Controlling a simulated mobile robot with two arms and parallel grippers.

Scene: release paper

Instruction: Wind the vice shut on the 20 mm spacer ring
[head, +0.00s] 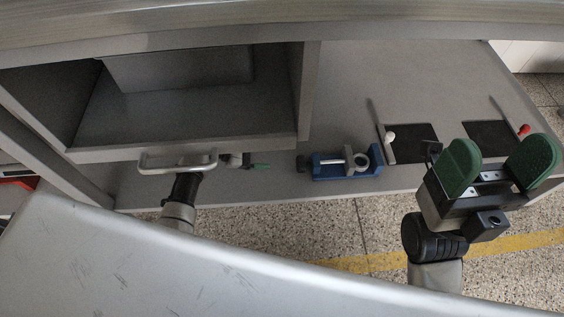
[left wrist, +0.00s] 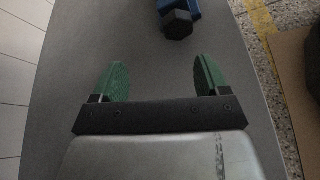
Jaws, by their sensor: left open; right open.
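The blue vice (head: 347,174) lies on the grey bench in the head view, with a dark knob (head: 303,163) at its left end. The knob, black and faceted, also shows at the top of the left wrist view (left wrist: 178,25). A pale ring (head: 361,160), apparently the spacer ring, stands near the vice's right end by the jaws; I cannot tell whether they touch it. My right gripper (head: 502,164) is open and empty, right of the vice.
A grey shelf unit with a metal handle (head: 178,163) stands above my left arm. Two dark pads (head: 412,143) (head: 488,137) lie right of the vice, with a white knob (head: 390,137) and a red knob (head: 524,130) beside them. The bench behind the vice is clear.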

